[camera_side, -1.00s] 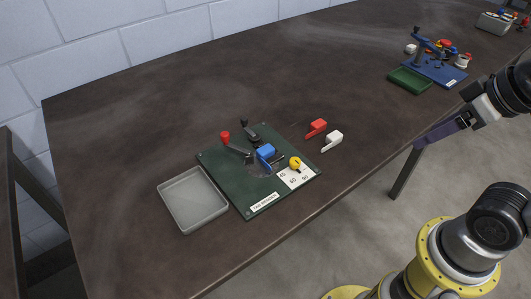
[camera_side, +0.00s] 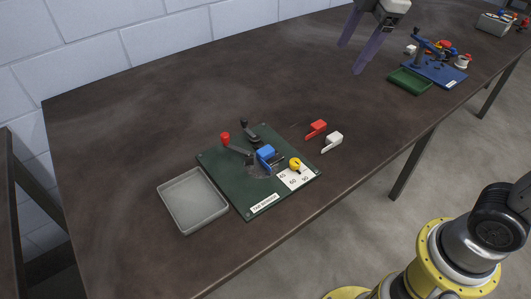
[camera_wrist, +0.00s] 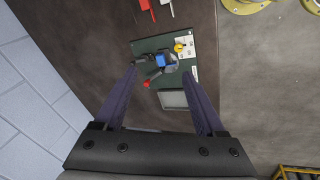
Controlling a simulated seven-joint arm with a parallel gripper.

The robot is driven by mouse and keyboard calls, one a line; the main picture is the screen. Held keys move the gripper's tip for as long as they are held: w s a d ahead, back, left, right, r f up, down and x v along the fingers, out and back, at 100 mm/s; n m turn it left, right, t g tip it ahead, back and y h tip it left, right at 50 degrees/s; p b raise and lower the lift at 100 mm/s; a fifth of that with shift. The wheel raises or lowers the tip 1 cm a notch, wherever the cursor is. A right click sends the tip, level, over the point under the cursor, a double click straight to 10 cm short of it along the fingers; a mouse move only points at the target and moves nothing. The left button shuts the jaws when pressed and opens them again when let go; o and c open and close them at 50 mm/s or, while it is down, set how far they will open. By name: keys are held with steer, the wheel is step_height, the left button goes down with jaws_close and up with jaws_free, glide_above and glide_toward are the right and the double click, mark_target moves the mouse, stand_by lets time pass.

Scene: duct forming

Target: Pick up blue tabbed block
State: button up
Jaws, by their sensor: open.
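The blue tabbed block (camera_side: 266,153) sits on the dark green bending fixture (camera_side: 228,183), beside a grey lever with a red knob. In the wrist view the blue block (camera_wrist: 170,60) shows beyond my fingertips, near the middle of the fixture (camera_wrist: 146,45). My gripper (camera_side: 352,58) is in the upper part of the side view, high above the table and well away from the block. Its two purple fingers are spread wide with nothing between them. In the wrist view my gripper (camera_wrist: 161,72) frames the fixture from above.
A red tabbed block (camera_side: 316,128) and a white tabbed block (camera_side: 333,140) lie right of the fixture. A grey tray (camera_side: 193,229) stands at its left. The fixture carries a red knob (camera_side: 225,137) and a yellow knob (camera_side: 295,162).

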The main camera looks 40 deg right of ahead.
steer(key=w+a+f+n+g, duration=0.1)
steer(key=w+a+f+n, duration=0.2)
steer(key=w, duration=0.4)
steer(key=n+g, duration=0.1)
steer(key=g, duration=0.2)
glide_above(267, 149)
steer(key=f, duration=1.9)
steer(key=shift+w+f, duration=0.2)
steer(key=shift+s+f, duration=0.15)
steer(key=shift+f, duration=3.15)
jaws_close()
